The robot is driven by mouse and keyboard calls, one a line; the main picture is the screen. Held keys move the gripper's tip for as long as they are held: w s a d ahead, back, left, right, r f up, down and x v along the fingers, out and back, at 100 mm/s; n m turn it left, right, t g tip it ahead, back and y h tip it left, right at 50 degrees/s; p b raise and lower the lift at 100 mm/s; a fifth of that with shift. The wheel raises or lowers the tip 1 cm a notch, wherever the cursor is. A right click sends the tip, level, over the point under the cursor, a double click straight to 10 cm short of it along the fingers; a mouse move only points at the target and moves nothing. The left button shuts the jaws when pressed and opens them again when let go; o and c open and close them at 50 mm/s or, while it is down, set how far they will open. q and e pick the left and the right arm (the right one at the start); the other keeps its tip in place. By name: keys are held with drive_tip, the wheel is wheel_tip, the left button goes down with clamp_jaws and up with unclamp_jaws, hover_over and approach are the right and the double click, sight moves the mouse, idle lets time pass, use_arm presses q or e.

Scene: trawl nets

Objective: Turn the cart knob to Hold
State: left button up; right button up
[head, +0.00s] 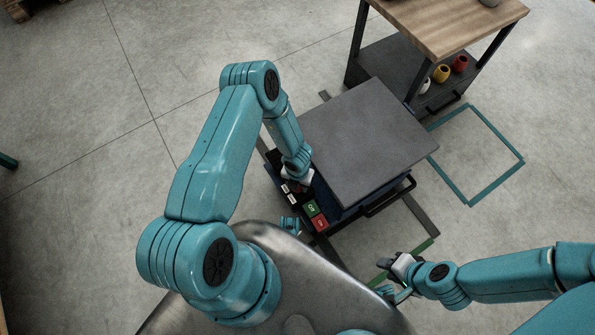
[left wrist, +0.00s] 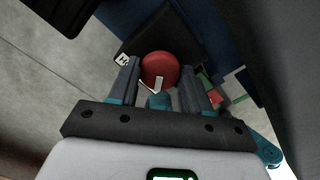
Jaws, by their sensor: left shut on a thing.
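The cart (head: 372,140) has a dark grey flat top and a control panel on its near left side. My left gripper (head: 297,182) is at this panel, and its arm hides part of it. In the left wrist view the fingers of my left gripper (left wrist: 172,92) are on either side of a round red knob (left wrist: 158,66) with a white pointer mark, shut on it. A white label with an H (left wrist: 122,60) is beside the knob, at its upper left. My right gripper (head: 391,281) is off the cart at lower right; its jaw state is unclear.
A green button (head: 310,207) and a red button (head: 320,222) sit at the panel's near end. A wood-topped table (head: 450,25) stands behind, with white, yellow and red items on its shelf. Teal tape (head: 485,192) marks the floor at right. Open floor lies at left.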

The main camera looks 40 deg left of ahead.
use_arm(q)
drive_tip(key=m, duration=1.2)
drive_tip(key=shift+m+b, duration=0.3)
drive_tip(key=shift+b, duration=0.05)
drive_tip(key=shift+m, duration=2.2)
drive_tip(key=o, duration=1.1)
drive_tip(key=shift+c, duration=0.2)
drive_tip(key=shift+r, duration=0.1)
wheel_tip(320, 180, up, 16)
drive_tip(key=p, duration=0.6)
drive_tip(key=shift+p, duration=0.3)
